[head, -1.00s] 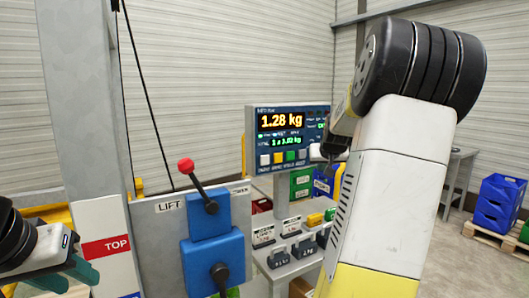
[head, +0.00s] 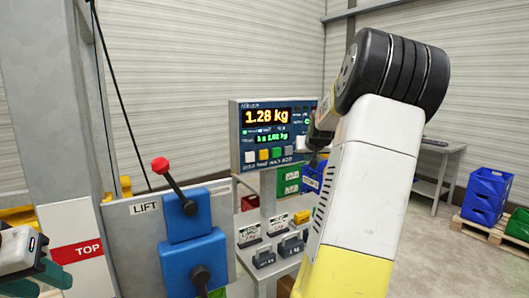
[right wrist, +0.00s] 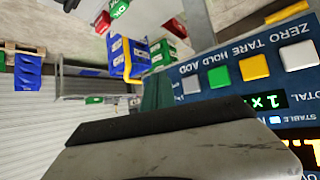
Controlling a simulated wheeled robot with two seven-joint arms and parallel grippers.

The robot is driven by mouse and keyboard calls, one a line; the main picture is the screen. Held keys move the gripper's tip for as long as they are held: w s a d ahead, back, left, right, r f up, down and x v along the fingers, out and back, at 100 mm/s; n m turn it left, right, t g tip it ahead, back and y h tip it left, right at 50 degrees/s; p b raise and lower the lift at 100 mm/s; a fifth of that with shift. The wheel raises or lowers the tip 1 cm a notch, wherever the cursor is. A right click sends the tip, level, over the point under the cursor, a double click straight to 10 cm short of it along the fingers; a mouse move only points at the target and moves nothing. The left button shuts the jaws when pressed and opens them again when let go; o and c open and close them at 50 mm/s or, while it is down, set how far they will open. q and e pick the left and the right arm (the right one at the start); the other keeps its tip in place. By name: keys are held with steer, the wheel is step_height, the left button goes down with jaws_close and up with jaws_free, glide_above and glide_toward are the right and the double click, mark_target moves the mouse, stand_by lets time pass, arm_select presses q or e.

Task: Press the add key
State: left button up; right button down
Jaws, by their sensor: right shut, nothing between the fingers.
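The add key (right wrist: 191,84) is the pale end key on the blue scale panel, which appears upside down in the right wrist view. In the head view the add key (head: 288,150) is the rightmost of the row, and the display reads 1.28 kg. My right gripper (head: 301,143) is just right of it in front of the panel, mostly hidden by my arm. In the right wrist view its teal fingers (right wrist: 157,92) are shut and empty beside the key; contact cannot be told. My left gripper (head: 48,272) is at the lower left, jaws unclear.
The hold (right wrist: 220,77), tare (right wrist: 253,67) and zero (right wrist: 297,55) keys sit close beside the add key. A blue lift box (head: 194,257) with a red-knobbed lever (head: 161,166) stands left of the scale. Weights (head: 263,256) sit on the bench below.

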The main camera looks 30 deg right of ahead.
glide_toward(292, 154)
steer(key=shift+s+f+x, duration=0.15)
steer(key=shift+x, duration=1)
steer(key=shift+s+f+x, duration=0.15)
steer(key=shift+s+x, duration=0.05)
steer(key=shift+x, duration=0.95)
steer(key=shift+w+d, duration=0.15)
steer(key=shift+w, duration=0.3)
steer(key=shift+w, duration=0.45)
stand_by(0.6)
steer(key=shift+s, duration=0.85)
